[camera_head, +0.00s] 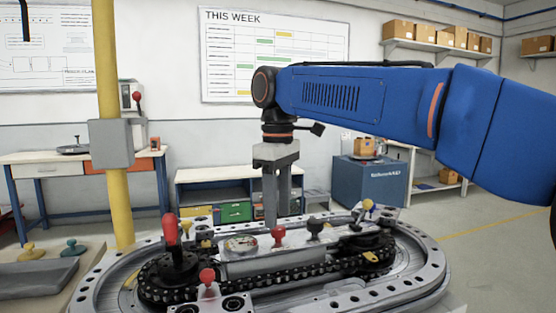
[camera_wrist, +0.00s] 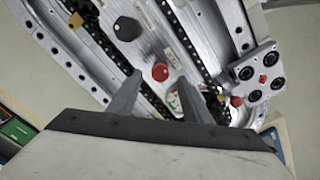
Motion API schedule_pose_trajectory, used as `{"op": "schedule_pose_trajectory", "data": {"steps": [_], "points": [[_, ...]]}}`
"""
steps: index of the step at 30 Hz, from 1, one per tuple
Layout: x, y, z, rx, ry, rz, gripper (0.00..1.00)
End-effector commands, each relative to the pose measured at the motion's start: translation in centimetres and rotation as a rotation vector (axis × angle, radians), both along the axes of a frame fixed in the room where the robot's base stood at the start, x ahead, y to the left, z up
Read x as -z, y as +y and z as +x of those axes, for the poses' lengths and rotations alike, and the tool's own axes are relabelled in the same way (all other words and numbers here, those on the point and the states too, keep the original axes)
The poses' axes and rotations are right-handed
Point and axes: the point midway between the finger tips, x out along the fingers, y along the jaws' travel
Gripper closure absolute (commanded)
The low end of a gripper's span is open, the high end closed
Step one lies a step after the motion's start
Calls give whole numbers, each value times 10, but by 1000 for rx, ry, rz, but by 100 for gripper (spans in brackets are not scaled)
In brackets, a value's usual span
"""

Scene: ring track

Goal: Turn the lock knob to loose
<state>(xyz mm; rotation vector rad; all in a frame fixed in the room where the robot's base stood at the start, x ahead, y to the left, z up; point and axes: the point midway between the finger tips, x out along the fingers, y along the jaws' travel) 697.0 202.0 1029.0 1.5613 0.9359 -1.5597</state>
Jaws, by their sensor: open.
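My gripper (camera_head: 277,214) is open and points down over the middle of the ring track (camera_head: 425,262), with nothing between its fingers. A red knob (camera_head: 278,236) stands on the central plate just below the fingertips. In the wrist view the red knob (camera_wrist: 160,72) shows between the tips of my gripper (camera_wrist: 160,78). A black knob (camera_head: 314,229) stands to its right on the same plate, and shows up and left of it in the wrist view (camera_wrist: 127,29). I cannot read which knob is marked as the lock. I cannot tell whether the fingers touch the red knob.
A round gauge (camera_head: 241,244) sits left of the red knob. A tall red-handled lever (camera_head: 170,232) rises at the left end, and a yellow-topped part (camera_head: 368,206) at the right. A red button (camera_head: 207,277) is in front. A yellow post (camera_head: 108,90) stands at left.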

Motion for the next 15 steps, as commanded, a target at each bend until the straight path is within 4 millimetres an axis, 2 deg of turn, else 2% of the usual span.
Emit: {"op": "schedule_pose_trajectory", "data": {"steps": [3, 15], "points": [[-25, 0, 0, 0, -2, 1, 55], [-102, 1, 1, 0, -2, 1, 55]]}}
